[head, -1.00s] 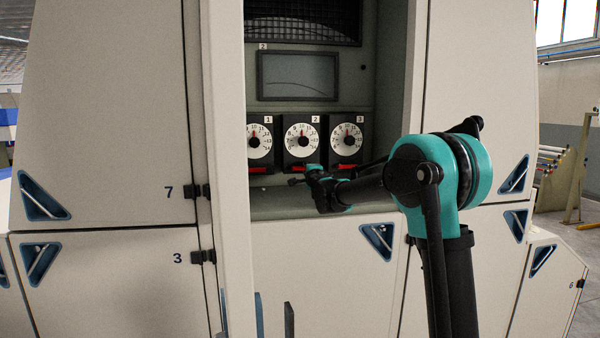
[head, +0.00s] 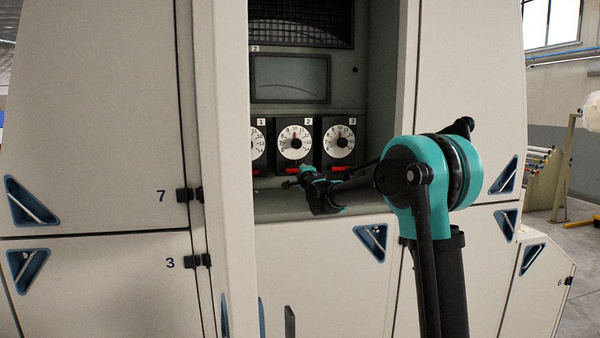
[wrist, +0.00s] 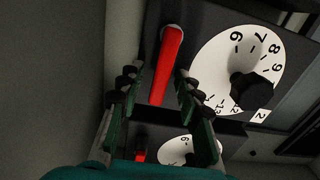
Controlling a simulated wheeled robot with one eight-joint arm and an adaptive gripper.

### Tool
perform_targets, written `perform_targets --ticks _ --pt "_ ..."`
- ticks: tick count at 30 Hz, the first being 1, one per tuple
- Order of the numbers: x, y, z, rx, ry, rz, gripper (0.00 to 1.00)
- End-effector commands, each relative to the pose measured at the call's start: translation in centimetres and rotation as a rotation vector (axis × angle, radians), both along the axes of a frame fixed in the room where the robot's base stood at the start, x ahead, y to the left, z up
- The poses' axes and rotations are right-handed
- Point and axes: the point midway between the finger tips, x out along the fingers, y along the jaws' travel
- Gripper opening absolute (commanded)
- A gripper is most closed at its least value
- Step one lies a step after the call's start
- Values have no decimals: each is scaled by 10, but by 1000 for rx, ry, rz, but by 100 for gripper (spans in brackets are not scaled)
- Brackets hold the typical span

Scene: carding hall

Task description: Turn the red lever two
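Red lever two (wrist: 165,65) lies under the white dial marked 2 (wrist: 226,55); that dial also shows in the head view (head: 295,142). In the wrist view my gripper (wrist: 155,78) is open, with one finger on each side of the red lever and dark gaps between. I cannot tell how deep the lever sits between the fingers. In the head view my gripper (head: 291,183) is just below and in front of dial two's black box, and hides part of its lever (head: 286,168).
Dial three (head: 339,141) with its red lever (head: 341,169) is to the right, and the lever of unit one (head: 256,172) to the left. A grey screen (head: 290,78) is above. The recess has a ledge below and a pale upright panel (head: 220,180) at its left.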

Motion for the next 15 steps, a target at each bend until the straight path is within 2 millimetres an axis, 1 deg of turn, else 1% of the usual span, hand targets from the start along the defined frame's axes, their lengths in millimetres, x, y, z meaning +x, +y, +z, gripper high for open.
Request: perform_targets --ticks 5,8,11,15 --pt "-2 -1 0 1 0 0 34" --pt "-10 -3 0 1 0 0 34" --pt "-24 -7 0 1 0 0 34" --pt "-51 -14 0 1 -1 0 34"
